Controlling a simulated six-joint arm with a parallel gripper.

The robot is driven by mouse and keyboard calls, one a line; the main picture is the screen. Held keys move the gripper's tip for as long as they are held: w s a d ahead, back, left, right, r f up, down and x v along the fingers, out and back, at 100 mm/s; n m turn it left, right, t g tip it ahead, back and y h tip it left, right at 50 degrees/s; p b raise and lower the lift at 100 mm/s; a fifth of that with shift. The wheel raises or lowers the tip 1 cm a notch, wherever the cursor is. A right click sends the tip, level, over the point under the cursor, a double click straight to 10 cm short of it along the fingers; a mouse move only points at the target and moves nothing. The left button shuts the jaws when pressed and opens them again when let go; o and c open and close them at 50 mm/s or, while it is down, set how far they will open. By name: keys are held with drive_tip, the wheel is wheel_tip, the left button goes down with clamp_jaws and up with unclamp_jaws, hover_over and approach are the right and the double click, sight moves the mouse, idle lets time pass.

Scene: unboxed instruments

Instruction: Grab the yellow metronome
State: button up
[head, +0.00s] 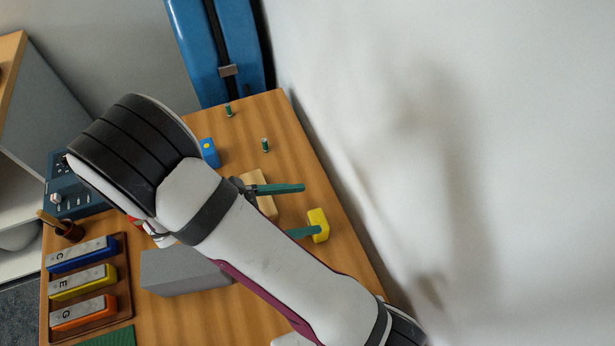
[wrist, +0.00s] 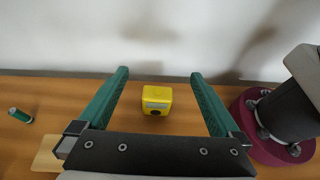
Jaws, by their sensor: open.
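The yellow metronome (head: 318,225) is a small yellow block on the wooden table, close to the table's right edge by the wall. In the wrist view the metronome (wrist: 157,100) stands ahead, between the lines of my two fingers, with a pale panel and a dark round spot on its front. My gripper (head: 300,211) has teal fingers that are spread apart with nothing between them. In the wrist view my gripper (wrist: 158,82) is centred on the metronome. In the head view the lower finger overlaps the metronome's left side; I cannot tell whether it touches. My arm hides part of the table.
A pale wooden block (head: 265,203) lies beside my gripper. A blue block (head: 210,152) and two green cylinders (head: 265,146) stand farther back. A grey box (head: 180,272) and a tray (head: 125,290) of coloured chime bars are left of my arm. A white wall borders the table's right side.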

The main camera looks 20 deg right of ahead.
sight(313, 221)
wheel_tip(313, 221, down, 6)
drive_tip(key=shift+f, duration=0.25)
drive_tip(key=x, duration=0.7)
drive_tip(key=shift+d, duration=0.3)
drive_tip(key=c, duration=1.4)
